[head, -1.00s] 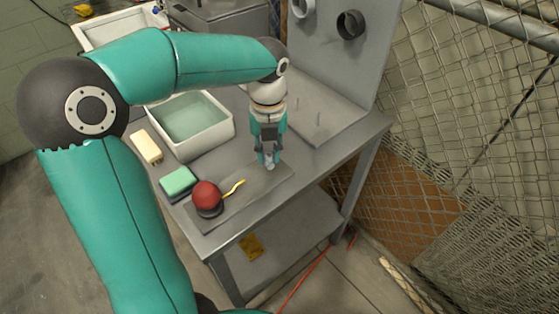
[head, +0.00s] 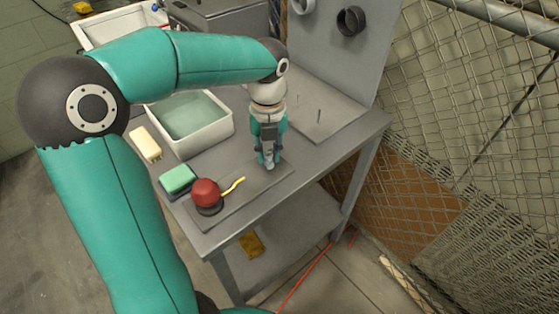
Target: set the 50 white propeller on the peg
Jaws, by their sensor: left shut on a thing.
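My left gripper (head: 268,160) points down low over the grey mat at the middle of the bench. It is shut on a small pale thing at its fingertips, which looks like the white propeller; the fingers hide most of it, and no number can be read. Two thin upright pegs stand on the grey plate behind and to the right of the gripper, a right one (head: 319,117) and a left one (head: 296,106). The gripper is apart from both. My right gripper is not in view.
A green sponge (head: 178,179), a cream block (head: 146,144) and a white water tub (head: 222,134) are further left. A panel with rings (head: 335,55) rises behind the plate.

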